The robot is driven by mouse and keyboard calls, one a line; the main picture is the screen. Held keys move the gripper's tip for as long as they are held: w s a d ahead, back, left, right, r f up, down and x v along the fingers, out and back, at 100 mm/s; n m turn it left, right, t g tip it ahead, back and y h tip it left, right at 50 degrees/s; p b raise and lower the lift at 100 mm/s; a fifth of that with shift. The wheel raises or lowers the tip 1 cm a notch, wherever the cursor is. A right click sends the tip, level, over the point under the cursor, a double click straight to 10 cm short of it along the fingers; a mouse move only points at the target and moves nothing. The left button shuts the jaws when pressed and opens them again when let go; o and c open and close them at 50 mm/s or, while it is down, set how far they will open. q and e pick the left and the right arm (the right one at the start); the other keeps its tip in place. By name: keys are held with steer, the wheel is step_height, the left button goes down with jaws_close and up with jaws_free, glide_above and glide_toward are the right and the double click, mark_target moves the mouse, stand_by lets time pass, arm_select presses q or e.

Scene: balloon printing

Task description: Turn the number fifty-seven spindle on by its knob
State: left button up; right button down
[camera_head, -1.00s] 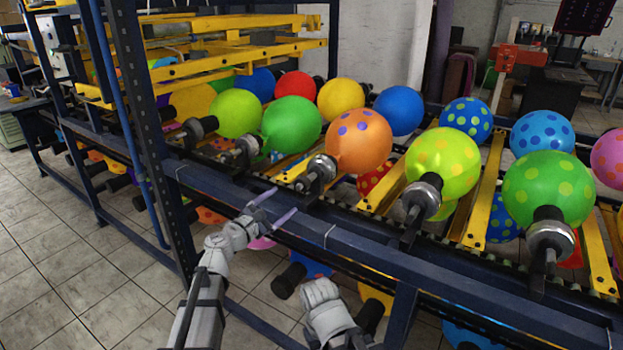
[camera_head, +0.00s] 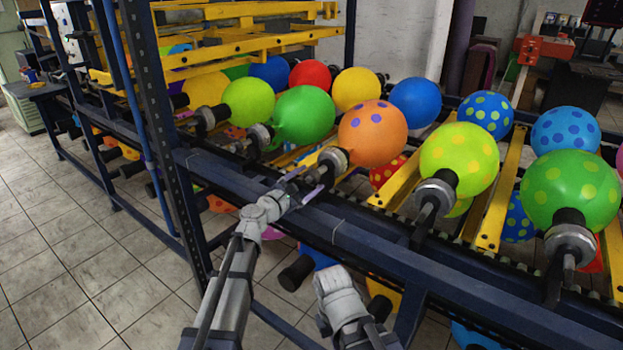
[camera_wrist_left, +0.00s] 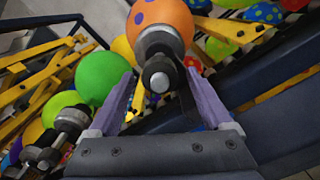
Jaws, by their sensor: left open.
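The spindle of the orange balloon (camera_head: 372,133) has a metal collar and a dark end (camera_head: 331,162) pointing at me. In the left wrist view its round knob-like end (camera_wrist_left: 160,80) lies in the gap between my fingers, a little beyond them. I cannot read any number on the spindles, so I cannot tell which is fifty-seven. My left gripper (camera_head: 308,182) is open, with light purple fingers, just in front of this spindle over the blue rail. It does not visibly grip anything. My right gripper is out of view.
A dark blue frame rail (camera_head: 370,238) runs under my left gripper. A neighbouring spindle with a green balloon (camera_head: 304,115) is to the left, and one with a yellow-green dotted balloon (camera_head: 459,158) to the right. A perforated upright post (camera_head: 161,140) stands left of my arm.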

arm_select(q)
steer(key=shift+x, duration=0.85)
jaws_close()
